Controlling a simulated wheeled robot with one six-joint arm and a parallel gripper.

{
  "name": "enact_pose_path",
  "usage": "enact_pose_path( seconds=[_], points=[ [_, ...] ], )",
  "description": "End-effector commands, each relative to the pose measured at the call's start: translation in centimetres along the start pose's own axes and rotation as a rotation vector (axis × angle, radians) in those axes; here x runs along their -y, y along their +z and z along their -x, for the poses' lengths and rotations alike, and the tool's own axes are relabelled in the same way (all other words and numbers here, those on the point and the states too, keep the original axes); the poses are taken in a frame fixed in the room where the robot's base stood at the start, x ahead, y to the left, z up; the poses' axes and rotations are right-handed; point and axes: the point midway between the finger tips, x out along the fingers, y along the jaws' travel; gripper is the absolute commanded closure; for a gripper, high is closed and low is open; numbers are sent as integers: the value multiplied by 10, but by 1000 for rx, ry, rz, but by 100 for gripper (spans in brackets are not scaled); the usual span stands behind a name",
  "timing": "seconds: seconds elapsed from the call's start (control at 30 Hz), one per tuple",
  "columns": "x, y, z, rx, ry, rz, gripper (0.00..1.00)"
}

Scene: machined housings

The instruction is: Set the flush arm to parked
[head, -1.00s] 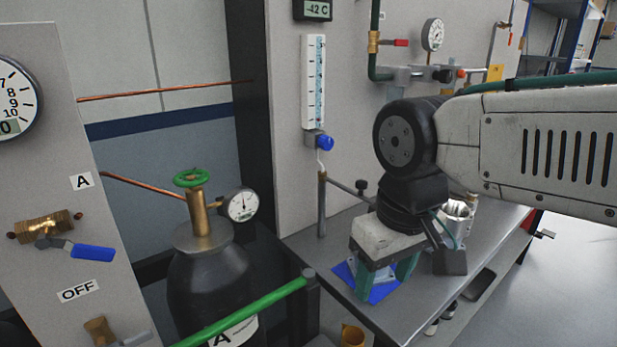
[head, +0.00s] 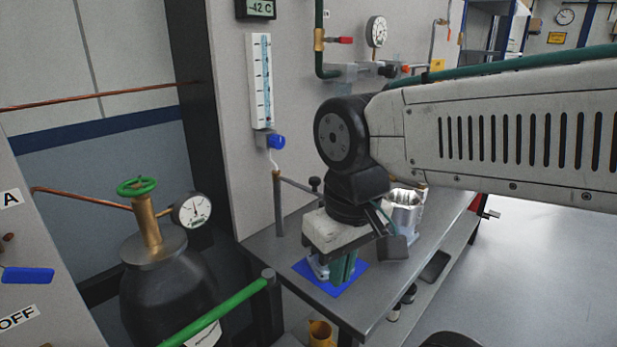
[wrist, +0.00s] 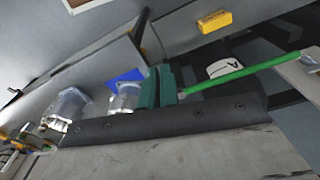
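A thin grey arm (head: 298,186) with a black knob reaches right from an upright post (head: 279,205) on the bench; I take it to be the flush arm. Its far end is hidden behind my wrist. My gripper (head: 343,268) hangs over the blue mat (head: 301,268), pointing down, right of the post. Its green fingers are together, with no clear gap, also in the wrist view (wrist: 160,88). A silver housing (head: 318,267) stands on the mat just left of the fingers; it shows beside them in the wrist view (wrist: 124,99). I see nothing between the fingers.
A larger silver housing (head: 406,212) stands on the bench (head: 370,310) behind my gripper. A green rail (head: 225,312) and a black gas cylinder (head: 165,290) are at left. Open floor lies right.

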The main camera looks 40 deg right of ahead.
Motion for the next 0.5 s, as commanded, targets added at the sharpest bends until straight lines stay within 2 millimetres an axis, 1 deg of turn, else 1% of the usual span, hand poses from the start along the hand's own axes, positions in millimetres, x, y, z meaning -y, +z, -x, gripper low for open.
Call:
enact_pose_path(
  seconds=[0.07, 0.17, 0.27, 0.3, 0.37, 0.4, 0.47, 0.5],
  points=[
    [-5, -8, -3, 31, 2, -24, 100],
    [-15, -30, 2, 54, 14, -58, 100],
    [-32, -64, 12, 59, 38, -123, 100],
    [-39, -79, 15, 58, 48, -157, 100],
    [-52, -102, 21, 52, 66, -211, 100],
    [-61, -118, 24, 44, 78, -251, 100],
    [-76, -143, 30, 29, 98, -317, 100],
    [-86, -160, 33, 18, 112, -362, 100]
  ],
)
